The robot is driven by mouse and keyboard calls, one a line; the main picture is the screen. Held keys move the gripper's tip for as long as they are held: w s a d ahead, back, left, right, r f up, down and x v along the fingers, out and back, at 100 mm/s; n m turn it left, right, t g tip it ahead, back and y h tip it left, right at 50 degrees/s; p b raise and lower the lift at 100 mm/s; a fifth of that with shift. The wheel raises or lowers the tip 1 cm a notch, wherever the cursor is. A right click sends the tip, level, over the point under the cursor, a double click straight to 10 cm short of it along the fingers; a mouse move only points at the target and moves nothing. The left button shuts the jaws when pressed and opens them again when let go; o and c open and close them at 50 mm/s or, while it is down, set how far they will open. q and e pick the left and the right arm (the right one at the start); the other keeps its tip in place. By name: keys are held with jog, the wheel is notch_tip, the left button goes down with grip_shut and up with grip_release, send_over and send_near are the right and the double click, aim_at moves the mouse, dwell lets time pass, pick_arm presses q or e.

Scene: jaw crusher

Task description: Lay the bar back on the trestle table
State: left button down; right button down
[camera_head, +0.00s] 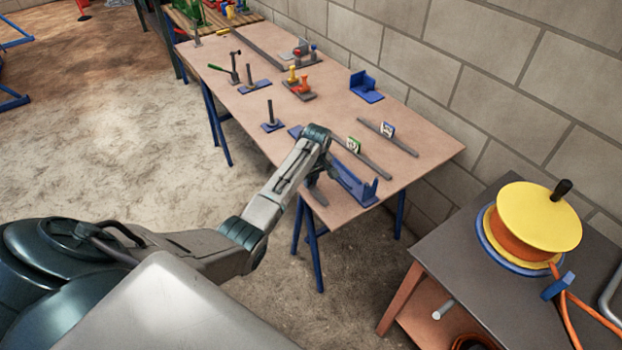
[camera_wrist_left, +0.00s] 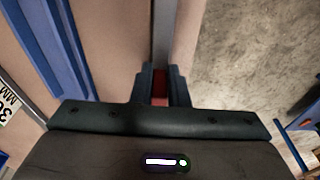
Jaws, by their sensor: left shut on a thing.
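My left gripper (camera_head: 315,179) is over the near edge of the trestle table (camera_head: 225,83), a brown top on blue legs. In the left wrist view its fingers (camera_wrist_left: 160,88), with red between them, are shut on a grey flat bar (camera_wrist_left: 163,35). The bar points away from the gripper, along the table's edge, with floor to its right. In the head view a short grey end of the bar (camera_head: 318,196) shows below the gripper; the rest is hidden. I cannot tell whether the bar touches the tabletop. My right gripper is not in view.
A long blue holder (camera_head: 355,187) lies beside the gripper. Two flat bars with cards (camera_head: 397,142) (camera_head: 370,163) lie to its right. Blue-based posts (camera_head: 271,121) and a blue bracket (camera_head: 366,86) stand farther back. A yellow reel (camera_head: 538,217) sits on a bench at right.

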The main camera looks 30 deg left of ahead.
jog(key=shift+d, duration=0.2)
pick_arm(q)
jog(key=c, duration=1.4)
grip_release()
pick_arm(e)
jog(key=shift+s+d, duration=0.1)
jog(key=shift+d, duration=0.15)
